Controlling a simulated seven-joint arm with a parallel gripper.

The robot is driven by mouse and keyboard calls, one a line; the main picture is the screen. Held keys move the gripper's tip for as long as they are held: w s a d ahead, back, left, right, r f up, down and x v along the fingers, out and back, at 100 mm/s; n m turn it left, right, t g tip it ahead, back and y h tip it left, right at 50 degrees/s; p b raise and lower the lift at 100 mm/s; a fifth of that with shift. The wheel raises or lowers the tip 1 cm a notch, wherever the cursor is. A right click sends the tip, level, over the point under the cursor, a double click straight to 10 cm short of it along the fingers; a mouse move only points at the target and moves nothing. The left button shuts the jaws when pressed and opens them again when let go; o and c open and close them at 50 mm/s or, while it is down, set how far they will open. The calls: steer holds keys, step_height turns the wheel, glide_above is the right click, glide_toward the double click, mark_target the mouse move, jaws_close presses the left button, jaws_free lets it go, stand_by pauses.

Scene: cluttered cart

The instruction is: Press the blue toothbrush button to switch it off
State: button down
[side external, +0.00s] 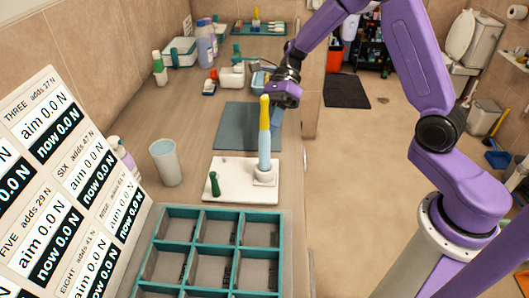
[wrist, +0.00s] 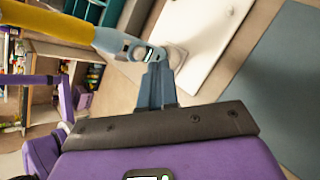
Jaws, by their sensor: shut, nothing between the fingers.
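The toothbrush stands upright in the side external view, with a yellow upper part and a light blue lower handle (side external: 264,148), in a small white base (side external: 264,177).
A white tray (side external: 230,190) under the base also carries a small dark green object (side external: 214,184). A teal divided box (side external: 211,212) stands in front, a cup (side external: 166,162) to the left. A blue-grey mat (side external: 236,122) lies behind. A board of force readings (side external: 70,190) fills the left.

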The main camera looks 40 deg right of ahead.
steer(key=w+d, duration=0.3)
steer(key=shift+w+d, duration=0.3)
stand_by(0.5)
stand_by(0.4)
steer(key=s+a+r+n+h, duration=0.2)
steer(key=s+n+h, duration=0.1)
steer(key=s+n, duration=0.5)
steer(key=s+a+r+n+h, duration=0.1)
steer(key=s+r+n+h, duration=0.15)
steer(key=s+n, duration=0.55)
steer(key=s+d+n+t+h, duration=0.1)
steer(key=s+d+n+t, duration=0.1)
steer(key=s+n, duration=0.5)
steer(key=s+d+n+t+h, duration=0.2)
steer(key=s+d+n, duration=0.1)
steer(key=s+n, duration=0.4)
steer(key=n, duration=0.3)
steer(key=shift+s+d, duration=0.25)
steer(key=shift+s, duration=0.1)
